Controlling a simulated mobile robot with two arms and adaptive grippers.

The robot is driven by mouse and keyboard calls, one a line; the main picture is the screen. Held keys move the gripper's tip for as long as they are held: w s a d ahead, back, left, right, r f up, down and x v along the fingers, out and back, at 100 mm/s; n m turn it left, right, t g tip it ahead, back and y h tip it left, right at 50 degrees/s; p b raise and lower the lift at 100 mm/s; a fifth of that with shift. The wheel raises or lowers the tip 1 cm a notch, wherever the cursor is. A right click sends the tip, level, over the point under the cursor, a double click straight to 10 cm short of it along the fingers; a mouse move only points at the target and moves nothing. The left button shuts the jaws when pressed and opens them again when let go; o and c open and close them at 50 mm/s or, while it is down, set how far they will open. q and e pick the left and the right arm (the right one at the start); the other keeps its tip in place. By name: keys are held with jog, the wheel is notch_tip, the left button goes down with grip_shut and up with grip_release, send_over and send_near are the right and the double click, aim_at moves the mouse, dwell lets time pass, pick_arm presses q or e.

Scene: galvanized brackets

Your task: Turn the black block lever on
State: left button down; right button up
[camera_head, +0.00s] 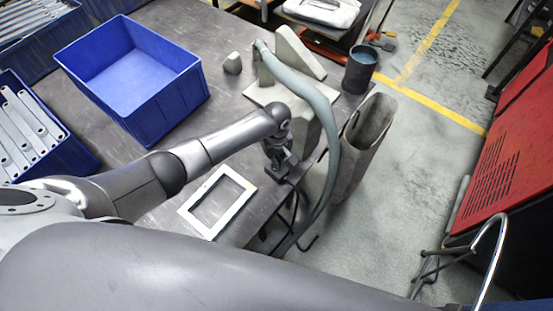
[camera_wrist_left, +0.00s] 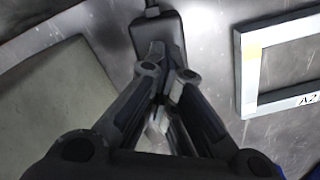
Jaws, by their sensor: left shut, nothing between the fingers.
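A dark block (camera_wrist_left: 158,33) with a cable from its top lies on the grey metal table in the left wrist view. I cannot make out a separate lever or which way it is set. My left gripper (camera_wrist_left: 165,62) is shut and empty, its fingertips over the lower part of the block; whether they touch it I cannot tell. In the head view my left gripper (camera_head: 279,170) points down near the table's right edge and hides most of the block. My right gripper is out of view.
A white rectangular frame (camera_head: 197,222) lies left of the gripper. A grey stand with a thick hose (camera_head: 331,140) rises close behind and right. A blue bin (camera_head: 165,107) sits farther left, and a dark cup (camera_head: 360,72) at the far right corner. Open floor lies to the right.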

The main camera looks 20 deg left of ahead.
pick_arm(q)
jog(key=shift+w, duration=0.1)
dwell(0.6)
jog(key=c, duration=1.1)
grip_release()
jog(key=shift+d, duration=0.1)
notch_tip(320, 180, up, 8)
jog(key=p, duration=0.9)
jog(key=shift+r+p, duration=0.6)
jog(key=shift+r, duration=1.6)
